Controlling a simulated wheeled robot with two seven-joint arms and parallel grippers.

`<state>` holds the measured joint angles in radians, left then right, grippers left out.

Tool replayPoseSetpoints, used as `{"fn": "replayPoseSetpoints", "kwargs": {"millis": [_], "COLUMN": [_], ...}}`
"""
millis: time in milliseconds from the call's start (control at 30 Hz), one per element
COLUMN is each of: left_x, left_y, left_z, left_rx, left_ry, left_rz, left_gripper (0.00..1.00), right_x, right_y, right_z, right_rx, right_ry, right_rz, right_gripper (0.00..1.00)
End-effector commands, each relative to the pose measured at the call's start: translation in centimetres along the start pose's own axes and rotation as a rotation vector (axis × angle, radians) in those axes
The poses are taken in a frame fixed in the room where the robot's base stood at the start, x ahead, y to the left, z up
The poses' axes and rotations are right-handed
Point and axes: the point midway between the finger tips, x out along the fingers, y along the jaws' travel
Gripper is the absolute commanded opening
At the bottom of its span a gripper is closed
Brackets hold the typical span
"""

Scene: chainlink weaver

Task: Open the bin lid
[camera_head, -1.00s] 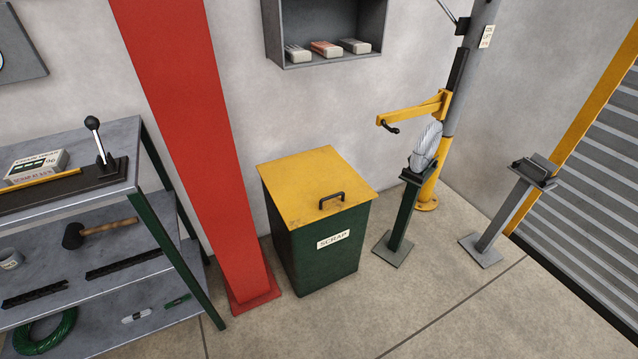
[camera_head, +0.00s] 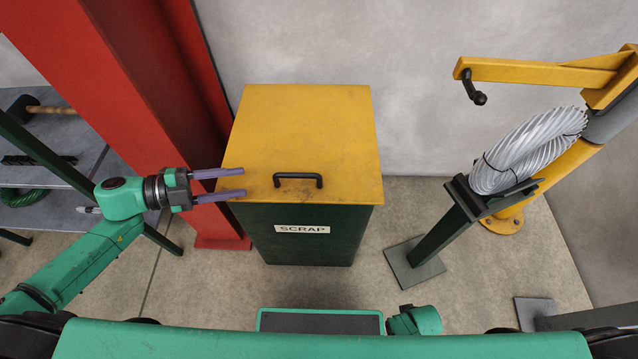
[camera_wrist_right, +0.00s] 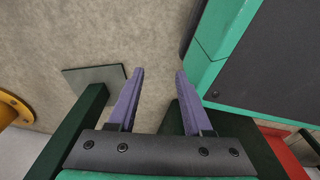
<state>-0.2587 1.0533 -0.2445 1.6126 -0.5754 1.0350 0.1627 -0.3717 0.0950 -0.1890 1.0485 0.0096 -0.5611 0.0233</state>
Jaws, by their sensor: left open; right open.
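The scrap bin (camera_head: 305,235) is a dark green box with a label reading SCRAP. Its yellow lid (camera_head: 305,125) lies shut on top. A black handle (camera_head: 298,180) sits near the lid's front edge. My left gripper (camera_head: 243,183) is open and empty, its purple fingers pointing right at the lid's left front edge, left of the handle. I cannot tell whether it touches the lid. My right gripper shows in the right wrist view (camera_wrist_right: 158,75), open and empty over the floor. In the head view only part of my right arm shows at the bottom.
A red column (camera_head: 140,90) stands close left of the bin, with the shelf (camera_head: 60,165) beyond it. To the right, a green stand (camera_head: 440,240) holds a grey wire coil (camera_head: 530,150). A yellow arm (camera_head: 540,71) with a black crank reaches out above. Floor in front of the bin is clear.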

Motion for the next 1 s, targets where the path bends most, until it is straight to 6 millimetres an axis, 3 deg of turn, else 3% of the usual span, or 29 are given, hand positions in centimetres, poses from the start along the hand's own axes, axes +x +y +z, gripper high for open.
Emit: {"fn": "replayPoseSetpoints", "kwargs": {"millis": [167,400,600,733,967,1000], "left_x": [2.6,9.1,13.2,14.3,14.4,14.4], "left_y": [-0.3,-0.4,-0.3,-0.3,-0.3,-0.3], "left_z": [-0.5,-0.6,-0.5,-0.5,-0.5,-0.5], "left_rx": [0.009,0.009,0.006,0.005,0.005,0.005], "left_ry": [0.016,0.014,0.01,0.009,0.009,0.009], "left_rz": [0.005,0.001,0.002,0.004,0.004,0.004], "left_gripper": [0.47,0.47,0.47,0.47,0.47,0.32], "right_x": [-0.3,-0.7,-0.8,-0.9,-0.9,-0.9], "right_y": [-0.1,-0.1,-0.1,-0.1,-0.1,-0.1], "right_z": [-0.7,-1.5,-1.9,-1.9,-1.9,-1.9], "right_rx": [0.003,0.008,0.01,0.01,0.01,0.01], "right_ry": [0.002,0.001,0.003,0.001,0.0,0.0], "right_rz": [-0.001,-0.002,-0.002,-0.003,-0.002,-0.002], "right_gripper": [0.5,0.5,0.5,0.5,0.5,0.5]}}
